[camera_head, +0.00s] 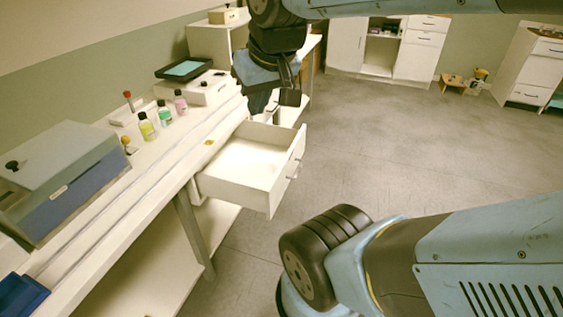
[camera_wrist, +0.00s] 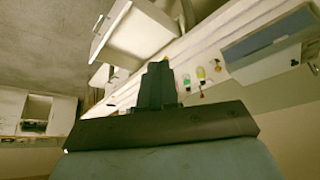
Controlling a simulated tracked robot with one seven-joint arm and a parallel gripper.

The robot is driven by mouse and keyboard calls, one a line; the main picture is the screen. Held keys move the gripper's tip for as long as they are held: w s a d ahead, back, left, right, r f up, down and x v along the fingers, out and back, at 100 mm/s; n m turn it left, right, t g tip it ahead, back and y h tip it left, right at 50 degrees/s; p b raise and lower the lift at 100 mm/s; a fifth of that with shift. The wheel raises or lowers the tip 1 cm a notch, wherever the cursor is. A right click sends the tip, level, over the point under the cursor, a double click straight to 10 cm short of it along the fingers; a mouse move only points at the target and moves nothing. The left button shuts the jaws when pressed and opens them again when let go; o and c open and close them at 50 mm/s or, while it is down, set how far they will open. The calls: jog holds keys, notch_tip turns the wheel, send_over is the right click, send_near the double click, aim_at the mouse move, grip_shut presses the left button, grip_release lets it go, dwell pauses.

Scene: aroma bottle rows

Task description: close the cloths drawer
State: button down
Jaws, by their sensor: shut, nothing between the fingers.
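A white drawer (camera_head: 254,164) is pulled out from under the long white bench in the head view, and its inside looks empty. Its front panel (camera_head: 288,171) carries a metal handle and faces right. The open drawer also shows at the upper left of the wrist view (camera_wrist: 137,35). No cloths are visible in it. My gripper (camera_head: 268,104) hangs above and behind the far side of the drawer in the head view, apart from it as far as I can tell. Its fingers (camera_wrist: 158,82) are together, with nothing between them.
The bench (camera_head: 190,147) holds small bottles (camera_head: 165,112), a grey-blue box (camera_head: 62,180), a white device (camera_head: 207,88) and a dark tray (camera_head: 184,68). A blue bin (camera_head: 20,296) is at lower left. Grey floor (camera_head: 390,130) right of the drawer is clear. White cabinets (camera_head: 418,48) stand at the back.

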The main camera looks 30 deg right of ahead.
jog(key=w+d+f+m+g+y, duration=0.2)
jog(key=w+d+f+m+y, duration=0.35)
jog(key=w+d+f, duration=1)
jog(key=w+d+f+m+t+y, duration=0.1)
jog(key=w+d+f+m+t, duration=0.1)
jog(key=d+f, duration=0.85)
jog(key=m+t, duration=0.2)
jog(key=m, duration=0.1)
send_near(287, 172)
jog(key=s+d+r, duration=0.2)
jog(key=s+d, duration=0.2)
jog(key=s, duration=0.2)
jog(key=shift+h, duration=0.35)
jog(key=x, duration=1)
jog(key=shift+w+a+r, duration=0.1)
jog(key=shift+w+r, duration=0.15)
jog(key=shift+w+a, duration=0.6)
jog(key=shift+w, duration=0.2)
jog(key=shift+w+a, duration=0.6)
jog(key=shift+w, duration=0.15)
jog(key=shift+w, duration=0.15)
